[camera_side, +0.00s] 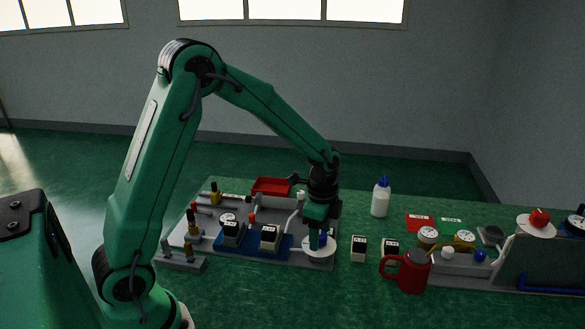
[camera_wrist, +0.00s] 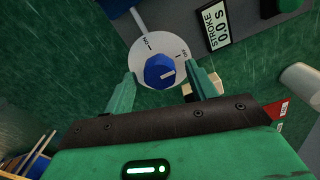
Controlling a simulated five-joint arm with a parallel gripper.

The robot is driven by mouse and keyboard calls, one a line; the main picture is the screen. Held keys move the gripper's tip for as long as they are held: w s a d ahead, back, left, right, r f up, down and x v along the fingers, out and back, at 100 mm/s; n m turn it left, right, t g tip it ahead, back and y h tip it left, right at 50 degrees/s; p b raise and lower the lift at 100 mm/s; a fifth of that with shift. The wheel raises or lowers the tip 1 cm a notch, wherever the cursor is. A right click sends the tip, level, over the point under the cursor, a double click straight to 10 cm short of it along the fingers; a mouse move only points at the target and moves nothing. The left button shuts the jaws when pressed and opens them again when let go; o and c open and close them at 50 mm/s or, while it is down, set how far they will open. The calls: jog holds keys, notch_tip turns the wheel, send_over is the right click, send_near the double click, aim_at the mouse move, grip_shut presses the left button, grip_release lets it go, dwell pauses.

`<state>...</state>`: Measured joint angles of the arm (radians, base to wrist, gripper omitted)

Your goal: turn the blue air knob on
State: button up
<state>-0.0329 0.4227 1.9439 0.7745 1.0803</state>
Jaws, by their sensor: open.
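The blue air knob (camera_wrist: 160,70) sits on a round white dial plate (camera_wrist: 143,49) in the wrist view. A pale mark on the knob points to the right. My gripper (camera_wrist: 164,75) is open, with one finger on each side of the knob and gaps visible. In the side view my gripper (camera_side: 317,240) points down over the white plate (camera_side: 319,254), and the knob is mostly hidden by the fingers.
A stroke display (camera_wrist: 217,24) lies beside the plate. In the side view, a red mug (camera_side: 408,272), a white bottle (camera_side: 381,198) and gauges (camera_side: 427,236) stand to the right. The press bench with black-and-cream blocks (camera_side: 270,238) is on the left, a red tray (camera_side: 271,186) behind.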

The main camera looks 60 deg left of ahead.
jog(key=shift+f, duration=0.2)
jog(key=c, duration=1)
